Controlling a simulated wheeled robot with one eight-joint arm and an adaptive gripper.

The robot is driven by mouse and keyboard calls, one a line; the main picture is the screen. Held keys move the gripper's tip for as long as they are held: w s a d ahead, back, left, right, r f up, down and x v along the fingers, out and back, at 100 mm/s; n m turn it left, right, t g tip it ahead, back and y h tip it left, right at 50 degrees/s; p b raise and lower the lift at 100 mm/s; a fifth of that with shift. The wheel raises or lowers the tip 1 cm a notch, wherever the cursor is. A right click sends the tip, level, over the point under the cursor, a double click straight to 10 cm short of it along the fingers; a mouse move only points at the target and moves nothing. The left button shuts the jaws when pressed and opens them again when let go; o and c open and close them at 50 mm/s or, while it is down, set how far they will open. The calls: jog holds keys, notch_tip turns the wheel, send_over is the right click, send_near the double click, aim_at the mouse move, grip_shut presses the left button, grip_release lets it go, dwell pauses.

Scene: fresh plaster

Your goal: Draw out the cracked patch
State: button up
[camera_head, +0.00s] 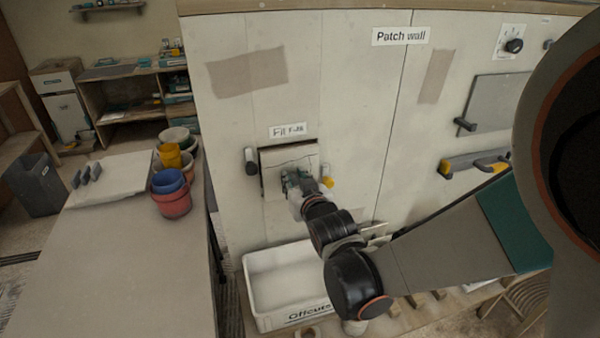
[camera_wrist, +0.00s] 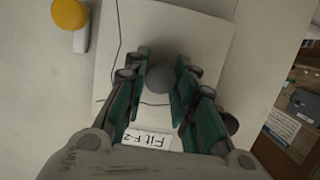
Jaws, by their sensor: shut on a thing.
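The cracked patch (camera_head: 290,156) is a pale square panel with a thin dark crack, in the wall below a small label (camera_head: 288,130). A dark edge shows along its top and left side; I cannot tell how far it stands out. In the wrist view the patch (camera_wrist: 206,38) fills the middle, and its crack runs down the left side. My gripper (camera_wrist: 158,88) is shut on the round grey knob (camera_wrist: 160,77) at the front of the patch. In the head view my gripper (camera_head: 296,180) hides the patch's lower middle.
A white Offcuts tray (camera_head: 256,291) sits below the patch. A dark-fronted fitting (camera_head: 250,160) is left of the patch and a yellow knob (camera_head: 328,182) is right of it. Buckets (camera_head: 171,200) stand on the bench (camera_head: 130,270) at left. A yellow-handled tool (camera_head: 485,166) hangs at right.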

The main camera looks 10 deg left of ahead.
jog(key=s+d, duration=0.3)
jog(key=s, duration=0.2)
jog(key=shift+s+d+b, duration=0.15)
jog(key=shift+s+b, duration=0.15)
dwell(0.7)
dwell(0.3)
